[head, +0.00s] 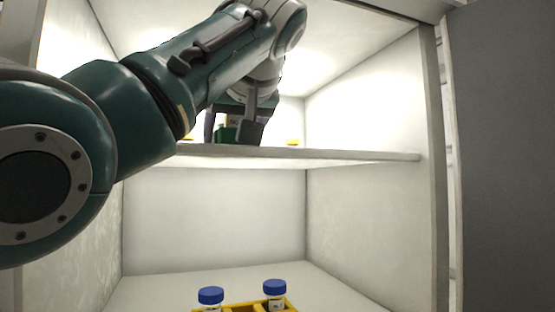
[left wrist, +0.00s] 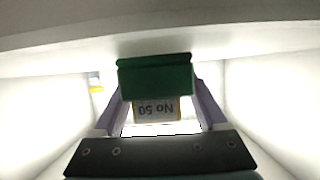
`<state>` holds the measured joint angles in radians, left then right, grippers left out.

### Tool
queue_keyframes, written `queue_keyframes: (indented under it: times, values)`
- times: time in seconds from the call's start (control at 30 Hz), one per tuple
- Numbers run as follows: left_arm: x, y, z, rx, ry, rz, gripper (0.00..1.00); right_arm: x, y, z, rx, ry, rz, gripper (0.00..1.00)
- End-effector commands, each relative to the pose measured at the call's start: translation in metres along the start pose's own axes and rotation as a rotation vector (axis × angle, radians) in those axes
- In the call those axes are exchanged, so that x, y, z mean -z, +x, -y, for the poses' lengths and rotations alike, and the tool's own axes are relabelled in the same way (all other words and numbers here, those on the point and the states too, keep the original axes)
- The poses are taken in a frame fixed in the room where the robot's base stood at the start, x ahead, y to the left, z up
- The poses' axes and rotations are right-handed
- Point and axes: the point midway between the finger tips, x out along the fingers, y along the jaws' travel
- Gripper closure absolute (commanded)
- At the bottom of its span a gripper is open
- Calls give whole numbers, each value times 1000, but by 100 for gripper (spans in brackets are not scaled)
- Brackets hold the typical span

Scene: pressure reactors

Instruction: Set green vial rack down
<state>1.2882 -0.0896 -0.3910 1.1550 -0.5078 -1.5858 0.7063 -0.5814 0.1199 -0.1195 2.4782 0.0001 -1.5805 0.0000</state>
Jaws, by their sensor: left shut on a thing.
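The green vial rack (head: 227,134) is partly hidden behind my left gripper (head: 231,127) in the head view, at the upper shelf of the cabinet. In the left wrist view the green rack (left wrist: 155,80) sits between the two fingers of my left gripper (left wrist: 157,108), which is shut on it. My right gripper is in neither view.
Below, a yellow rack (head: 243,309) holds vials with blue caps (head: 274,286). Cabinet walls (head: 375,95) stand on both sides. The shelf's right part looks free.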

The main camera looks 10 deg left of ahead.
Motion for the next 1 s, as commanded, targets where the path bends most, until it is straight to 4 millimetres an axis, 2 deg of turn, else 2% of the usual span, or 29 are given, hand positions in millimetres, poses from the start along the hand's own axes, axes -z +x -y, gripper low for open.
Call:
queue_keyframes:
  times: [0.3, 0.33, 0.53, 0.83, 1.0]
  values:
    - [-1, -3, -2, 0, -1, -2, 89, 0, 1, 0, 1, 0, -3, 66]
    - [-2, -3, -2, 1, 0, 0, 23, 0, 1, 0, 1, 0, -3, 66]
    - [-2, -3, -2, 1, 0, 0, 1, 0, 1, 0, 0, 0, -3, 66]
    - [-1, -6, -2, 0, 0, 0, 0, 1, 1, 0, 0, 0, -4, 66]
    - [0, -31, -3, -4, -1, -2, 0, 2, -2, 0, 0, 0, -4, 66]
